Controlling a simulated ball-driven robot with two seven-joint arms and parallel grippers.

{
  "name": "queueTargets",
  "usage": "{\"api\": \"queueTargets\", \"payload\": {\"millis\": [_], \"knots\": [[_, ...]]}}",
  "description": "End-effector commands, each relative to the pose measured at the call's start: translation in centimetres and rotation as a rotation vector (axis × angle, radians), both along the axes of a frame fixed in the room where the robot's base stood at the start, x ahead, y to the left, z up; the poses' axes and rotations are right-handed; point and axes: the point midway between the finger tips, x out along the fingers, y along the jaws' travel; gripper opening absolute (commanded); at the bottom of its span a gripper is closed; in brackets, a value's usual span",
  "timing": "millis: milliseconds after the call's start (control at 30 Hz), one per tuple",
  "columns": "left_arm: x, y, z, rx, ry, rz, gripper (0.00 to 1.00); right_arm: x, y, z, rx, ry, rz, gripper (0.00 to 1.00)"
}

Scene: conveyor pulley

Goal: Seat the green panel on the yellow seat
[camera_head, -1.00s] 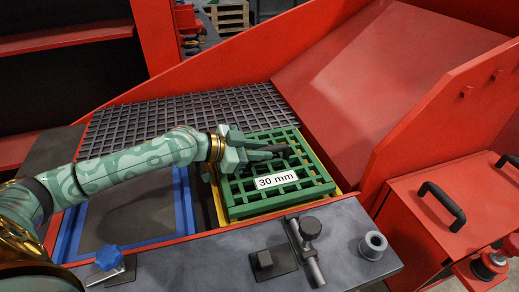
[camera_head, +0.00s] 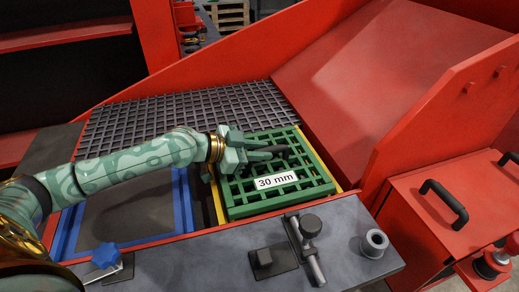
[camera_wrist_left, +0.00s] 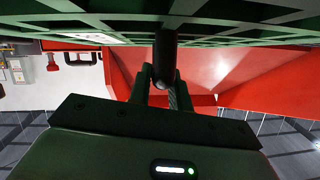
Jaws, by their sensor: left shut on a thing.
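The green panel (camera_head: 290,196) is a lattice with a white "30 mm" label, lying nearly level at the middle of the head view. The yellow seat (camera_head: 341,186) shows as a thin rim around the panel's edges; the panel covers the rest of it. I cannot tell whether the panel touches the seat all round. My right gripper is not in view.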

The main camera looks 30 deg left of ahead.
Motion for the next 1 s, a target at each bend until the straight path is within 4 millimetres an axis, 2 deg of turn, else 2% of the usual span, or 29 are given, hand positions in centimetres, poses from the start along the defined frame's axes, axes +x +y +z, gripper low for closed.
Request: {"api": "queueTargets", "payload": {"millis": [1000], "knots": [[0.08, -0.01, -0.67, -0.003, -0.006, 0.001, 0.00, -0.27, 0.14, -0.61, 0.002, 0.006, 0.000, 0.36]]}}
